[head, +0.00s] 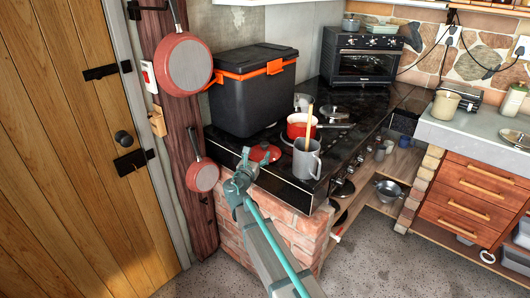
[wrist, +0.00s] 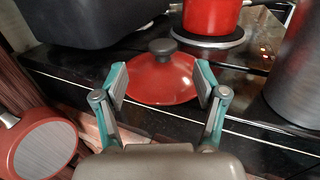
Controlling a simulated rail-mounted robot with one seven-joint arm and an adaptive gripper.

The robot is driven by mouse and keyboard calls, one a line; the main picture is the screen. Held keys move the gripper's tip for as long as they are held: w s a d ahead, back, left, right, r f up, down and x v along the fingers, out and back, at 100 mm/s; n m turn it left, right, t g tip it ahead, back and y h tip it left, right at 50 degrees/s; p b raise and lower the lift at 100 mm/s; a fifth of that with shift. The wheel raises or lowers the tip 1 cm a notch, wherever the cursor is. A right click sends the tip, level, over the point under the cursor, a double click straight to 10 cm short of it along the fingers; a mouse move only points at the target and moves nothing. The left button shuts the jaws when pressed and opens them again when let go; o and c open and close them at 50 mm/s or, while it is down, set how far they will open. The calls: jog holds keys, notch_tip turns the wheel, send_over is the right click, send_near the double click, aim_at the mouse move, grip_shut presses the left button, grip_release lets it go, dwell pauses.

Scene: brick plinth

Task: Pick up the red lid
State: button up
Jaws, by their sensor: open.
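The red lid (head: 263,153) lies on the black stovetop near its front left corner. In the wrist view the red lid (wrist: 162,80) is a round red disc with a dark grey knob (wrist: 162,47) on top. My gripper (wrist: 161,77) is open, its two fingers spread to either side of the lid's near part, and nothing is held. In the head view my gripper (head: 243,163) is just left of the lid and partly overlaps its edge. I cannot tell whether the fingers touch the lid.
A black box with orange trim (head: 252,90) stands behind the lid. A red pot (head: 297,125) and a grey mug (head: 307,160) stand to the right. Red pans (head: 202,176) hang at the left. The stove's front edge runs below the lid.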

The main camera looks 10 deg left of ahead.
aim_at(263, 147)
jog(key=p+x, duration=0.2)
jog(key=x, duration=0.6)
jog(key=shift+d+f, duration=0.1)
jog(key=shift+d, duration=0.1)
jog(key=c, duration=1.3)
jog(key=shift+c, duration=0.2)
